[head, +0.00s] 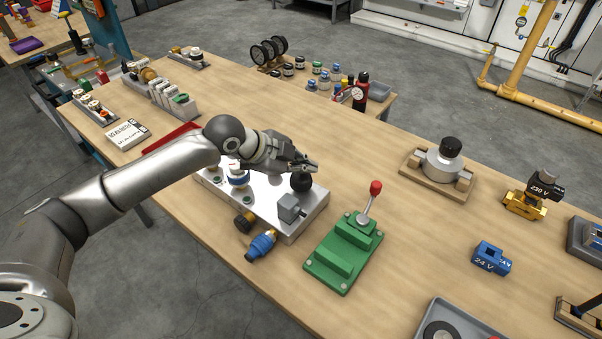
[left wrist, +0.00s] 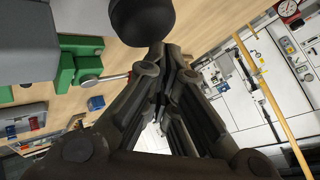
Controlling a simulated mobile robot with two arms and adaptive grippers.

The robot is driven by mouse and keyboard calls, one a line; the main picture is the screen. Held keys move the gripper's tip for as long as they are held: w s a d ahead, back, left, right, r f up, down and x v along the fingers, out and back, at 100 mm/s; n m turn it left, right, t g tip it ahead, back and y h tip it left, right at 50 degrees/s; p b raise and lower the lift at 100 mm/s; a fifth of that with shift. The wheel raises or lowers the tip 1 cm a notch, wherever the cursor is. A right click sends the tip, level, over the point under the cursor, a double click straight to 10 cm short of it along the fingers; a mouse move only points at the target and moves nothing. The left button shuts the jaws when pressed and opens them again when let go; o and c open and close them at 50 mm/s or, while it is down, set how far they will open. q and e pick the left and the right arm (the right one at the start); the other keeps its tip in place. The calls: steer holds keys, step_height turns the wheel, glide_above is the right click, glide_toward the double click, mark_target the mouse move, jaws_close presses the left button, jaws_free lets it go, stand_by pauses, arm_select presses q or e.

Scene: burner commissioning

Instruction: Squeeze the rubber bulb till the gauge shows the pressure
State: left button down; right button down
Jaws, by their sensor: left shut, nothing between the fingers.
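The black rubber bulb (head: 301,182) stands at the right end of a light metal plate (head: 312,202). My left gripper (head: 308,163) is just above and behind it in the head view, shut, with nothing between its fingers. In the left wrist view the dark bulb (left wrist: 141,20) is at the top, outside the closed fingers (left wrist: 165,55). I cannot tell whether they touch. My left arm hides part of the plate. My right gripper is not in view.
On the plate are a grey block (head: 291,208) and a blue-and-white fitting (head: 238,175). A green base with a red-knobbed lever (head: 375,188) stands right of the plate. A blue connector (head: 261,245) lies in front.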

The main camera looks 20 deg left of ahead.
mark_target(303, 177)
arm_select(q)
steer(key=shift+f+b, duration=0.45)
steer(key=shift+f, duration=0.65)
stand_by(0.6)
steer(key=shift+r, duration=0.1)
steer(key=shift+r+p, duration=1.45)
steer(key=shift+r, duration=0.05)
step_height(303, 177, up, 5)
steer(key=p, duration=0.5)
steer(key=shift+r, duration=0.1)
steer(key=shift+f, duration=0.2)
